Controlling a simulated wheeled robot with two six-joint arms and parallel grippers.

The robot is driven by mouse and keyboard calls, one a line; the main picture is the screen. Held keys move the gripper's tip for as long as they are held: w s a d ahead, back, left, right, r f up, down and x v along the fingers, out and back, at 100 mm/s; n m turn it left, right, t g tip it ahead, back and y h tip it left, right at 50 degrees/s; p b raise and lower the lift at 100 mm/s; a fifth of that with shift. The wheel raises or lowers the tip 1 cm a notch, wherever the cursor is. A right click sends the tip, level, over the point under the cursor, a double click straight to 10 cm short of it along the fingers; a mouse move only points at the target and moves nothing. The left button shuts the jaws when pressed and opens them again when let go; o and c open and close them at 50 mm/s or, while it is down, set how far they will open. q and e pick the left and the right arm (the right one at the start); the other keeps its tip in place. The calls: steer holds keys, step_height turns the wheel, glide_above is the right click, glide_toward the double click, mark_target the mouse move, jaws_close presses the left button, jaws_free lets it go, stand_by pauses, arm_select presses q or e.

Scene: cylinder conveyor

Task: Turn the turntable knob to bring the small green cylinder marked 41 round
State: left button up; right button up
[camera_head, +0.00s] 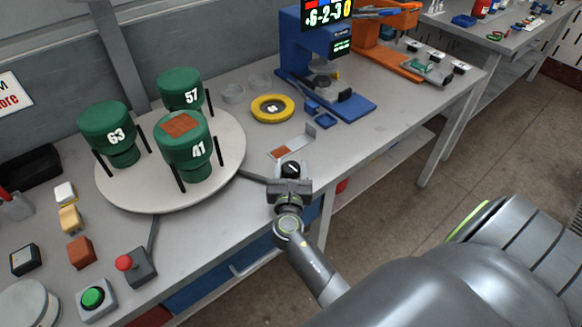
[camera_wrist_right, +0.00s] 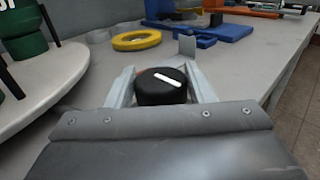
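The green cylinder marked 41 (camera_head: 186,152) stands upright at the front right of the round grey turntable (camera_head: 150,197), with a brown square patch on its top. Green cylinders marked 63 (camera_head: 107,121) and 57 (camera_head: 180,88) stand on it too, at the left and back. The black turntable knob (camera_head: 291,169), with a white line, sits right of the turntable. My right gripper (camera_head: 290,181) is at the knob. In the right wrist view the knob (camera_wrist_right: 161,88) lies between its two fingers, which appear closed against its sides. My left gripper is not in view.
A yellow ring (camera_head: 272,108) and a blue device (camera_head: 318,60) stand behind the knob. A small bracket (camera_head: 297,141) is close beyond it. A red-knobbed lever (camera_head: 135,266) and green button (camera_head: 95,298) are at the front left. Thin black posts flank the cylinders.

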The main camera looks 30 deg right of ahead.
steer(key=c, duration=0.5)
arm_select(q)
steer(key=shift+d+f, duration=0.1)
arm_select(e)
steer(key=shift+m+g+h, duration=0.5)
steer(key=shift+h, duration=0.1)
steer(key=o, duration=1)
steer(key=shift+c, duration=0.2)
